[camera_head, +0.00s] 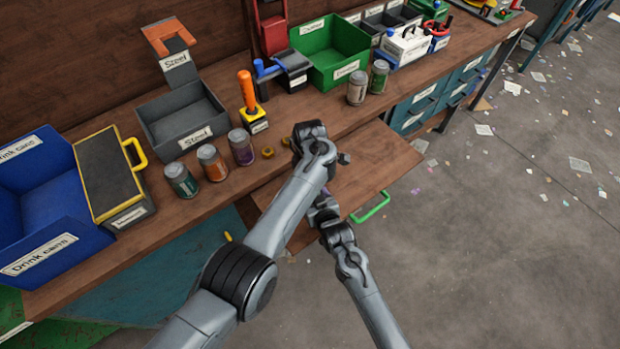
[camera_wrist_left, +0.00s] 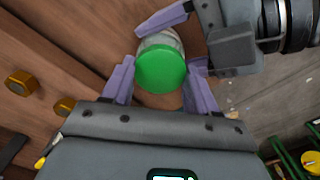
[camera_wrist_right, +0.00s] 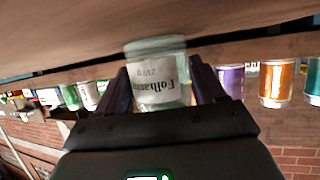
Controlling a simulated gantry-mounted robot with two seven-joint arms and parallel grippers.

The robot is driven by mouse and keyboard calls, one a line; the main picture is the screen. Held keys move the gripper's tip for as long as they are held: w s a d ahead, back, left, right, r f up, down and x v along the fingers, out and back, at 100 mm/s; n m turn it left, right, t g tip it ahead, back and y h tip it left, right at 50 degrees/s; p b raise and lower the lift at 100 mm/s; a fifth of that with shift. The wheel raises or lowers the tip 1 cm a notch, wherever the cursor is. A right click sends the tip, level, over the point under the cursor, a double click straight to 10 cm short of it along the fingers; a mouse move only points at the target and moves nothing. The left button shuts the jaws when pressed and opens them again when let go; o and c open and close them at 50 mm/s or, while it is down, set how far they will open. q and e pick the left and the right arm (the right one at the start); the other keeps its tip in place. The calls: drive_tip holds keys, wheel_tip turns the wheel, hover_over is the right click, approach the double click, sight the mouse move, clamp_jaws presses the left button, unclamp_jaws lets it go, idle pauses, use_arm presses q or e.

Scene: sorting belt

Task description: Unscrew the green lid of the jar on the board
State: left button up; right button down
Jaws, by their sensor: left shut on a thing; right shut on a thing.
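The jar is clear glass with a white label (camera_wrist_right: 158,82) and a round green lid (camera_wrist_left: 161,67). It is at the pull-out wooden board (camera_head: 370,165), and my arms hide it in the head view. My left gripper (camera_wrist_left: 160,85) is over the jar, its purple fingers shut on opposite sides of the green lid. My right gripper (camera_wrist_right: 163,83) comes from the side and is shut on the jar body below the lid. In the right wrist view the picture is upside down and the lid is hidden behind the gripper.
Green (camera_head: 181,180), orange (camera_head: 211,163) and purple (camera_head: 241,148) cans stand on the bench to the left of my arms. Brass nuts (camera_head: 268,152) lie beside them. Two more cans (camera_head: 357,88) stand behind the board.

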use_arm(q)
drive_tip(key=shift+r, duration=0.35)
idle(0.3)
drive_tip(key=shift+r, duration=0.75)
drive_tip(key=shift+r, duration=2)
use_arm(e)
unclamp_jaws()
